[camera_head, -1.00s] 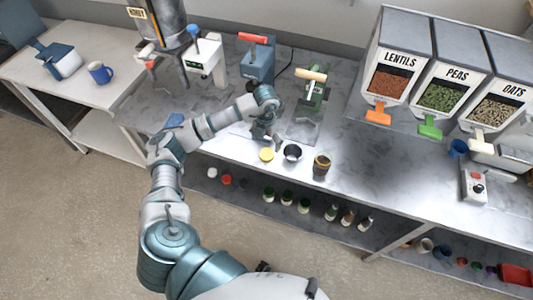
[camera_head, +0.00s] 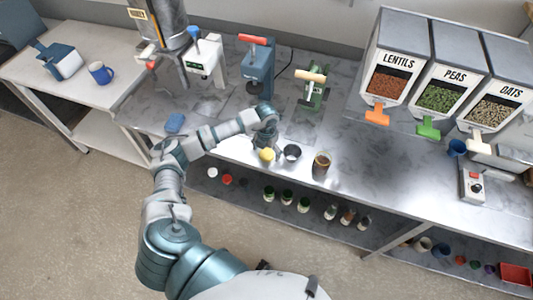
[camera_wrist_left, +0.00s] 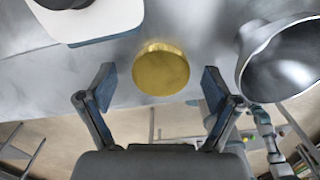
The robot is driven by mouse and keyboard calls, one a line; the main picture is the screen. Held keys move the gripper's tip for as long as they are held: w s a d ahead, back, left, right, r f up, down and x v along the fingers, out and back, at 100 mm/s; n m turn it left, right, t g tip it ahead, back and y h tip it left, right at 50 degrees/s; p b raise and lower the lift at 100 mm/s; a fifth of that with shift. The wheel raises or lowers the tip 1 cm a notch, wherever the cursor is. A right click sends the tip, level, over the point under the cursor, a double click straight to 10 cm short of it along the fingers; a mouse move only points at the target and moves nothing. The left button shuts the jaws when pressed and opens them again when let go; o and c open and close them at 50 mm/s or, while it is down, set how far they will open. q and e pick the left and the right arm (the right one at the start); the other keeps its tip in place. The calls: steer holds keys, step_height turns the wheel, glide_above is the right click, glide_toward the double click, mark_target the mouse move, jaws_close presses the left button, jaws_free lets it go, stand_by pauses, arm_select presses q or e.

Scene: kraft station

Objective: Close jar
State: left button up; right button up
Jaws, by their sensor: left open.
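A round yellow lid (camera_head: 267,155) lies near the front edge of the metal counter; in the left wrist view the lid (camera_wrist_left: 161,69) shows between and just beyond my fingertips. My left gripper (camera_wrist_left: 158,86) is open, with one finger on each side of the lid and nothing held. In the head view my left gripper (camera_head: 266,142) points down right at the lid and partly hides it. A glass jar with brown contents (camera_head: 321,164) stands upright to the right, its top appearing open. My right gripper is not in view.
A dark-mouthed metal bowl or funnel (camera_head: 292,153) stands between lid and jar, close to my right-hand finger in the left wrist view (camera_wrist_left: 282,58). Blue (camera_head: 258,70) and green (camera_head: 312,90) presses stand behind. A blue sponge (camera_head: 175,122) lies left.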

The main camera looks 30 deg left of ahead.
mark_target(267, 155)
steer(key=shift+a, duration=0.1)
arm_select(q)
steer(key=c, duration=0.9)
steer(key=shift+o, duration=0.2)
steer(key=shift+r, duration=0.55)
steer(key=shift+s+d+r+b, duration=0.15)
steer(key=shift+s+r+b, duration=0.1)
steer(key=shift+r, duration=0.4)
steer(key=shift+s+d+r+b, duration=0.1)
steer(key=shift+s+r+b, duration=0.1)
steer(key=shift+r, duration=0.4)
steer(key=s+d+r+b, duration=0.1)
steer(key=s+d, duration=0.7)
steer(key=s, duration=0.4)
steer(key=shift+s+d+r, duration=0.25)
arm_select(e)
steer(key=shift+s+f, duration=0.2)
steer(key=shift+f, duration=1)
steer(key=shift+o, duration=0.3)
